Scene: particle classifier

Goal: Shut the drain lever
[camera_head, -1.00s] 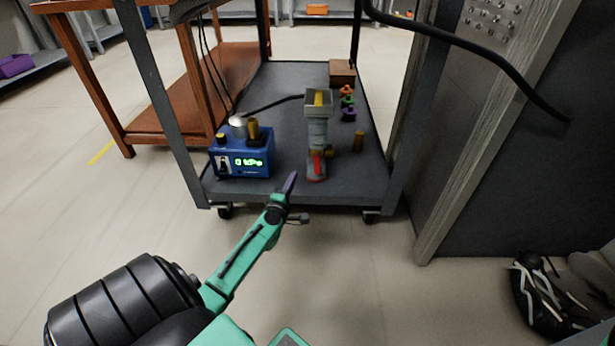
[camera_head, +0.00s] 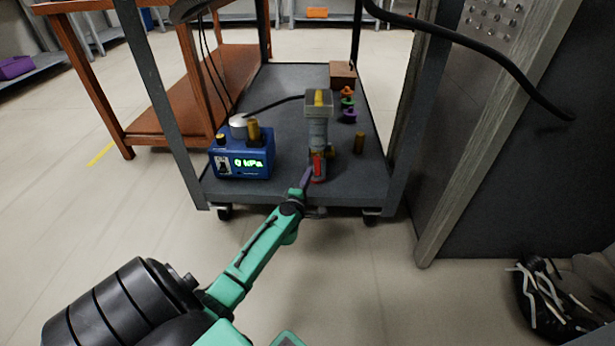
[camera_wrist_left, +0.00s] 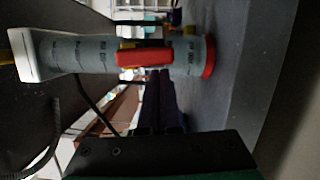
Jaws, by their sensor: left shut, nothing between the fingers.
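The drain lever is a red handle (camera_head: 317,165) low on the front of a grey cylindrical classifier (camera_head: 317,130) standing on the cart's lower shelf. In the head view the lever hangs roughly upright along the column. In the left wrist view the red lever (camera_wrist_left: 145,57) lies along the grey column (camera_wrist_left: 90,58), which appears sideways. My left gripper (camera_head: 306,175) is shut and empty, its tips close beside the lever's lower left. In the wrist view its purple fingers (camera_wrist_left: 158,85) reach up to the lever's edge; I cannot tell whether they touch. My right gripper is out of view.
A blue pressure box (camera_head: 240,160) reading 0 kPa stands left of the column. Cart posts flank the shelf (camera_head: 285,188). A black cable crosses upper right.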

